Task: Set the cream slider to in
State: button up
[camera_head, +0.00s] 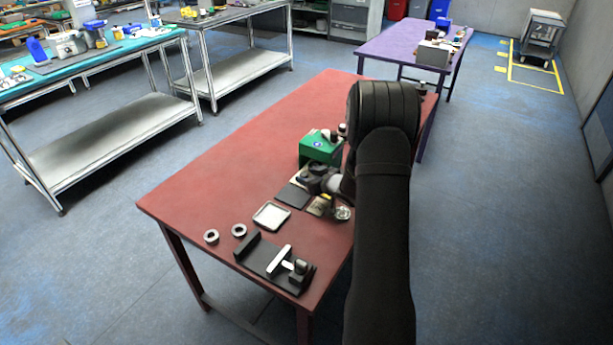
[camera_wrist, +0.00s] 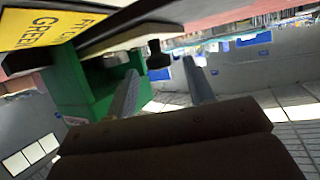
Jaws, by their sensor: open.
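A pale, cream-white bar (camera_head: 280,261) lies across a black fixture (camera_head: 258,258) at the front of the red table in the head view; it looks like the slider. A dark block with a grey knob sits at the fixture's right end. I cannot tell the slider's setting from here. My gripper (camera_wrist: 160,88) is open in the wrist view, with nothing held between its fingers. In the head view my wrist is near the green box, well behind the fixture, and the fingers are hard to make out. The slider does not show in the wrist view.
The green box (camera_head: 320,149) stands close to my gripper; a green body (camera_wrist: 75,85) and a yellow label (camera_wrist: 40,28) fill the wrist view's left. The table's left side is clear.

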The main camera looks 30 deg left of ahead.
jog(key=shift+x, duration=0.8)
grip_shut()
jog(key=shift+w, duration=1.8)
grip_release()
jog(key=shift+w, duration=0.1)
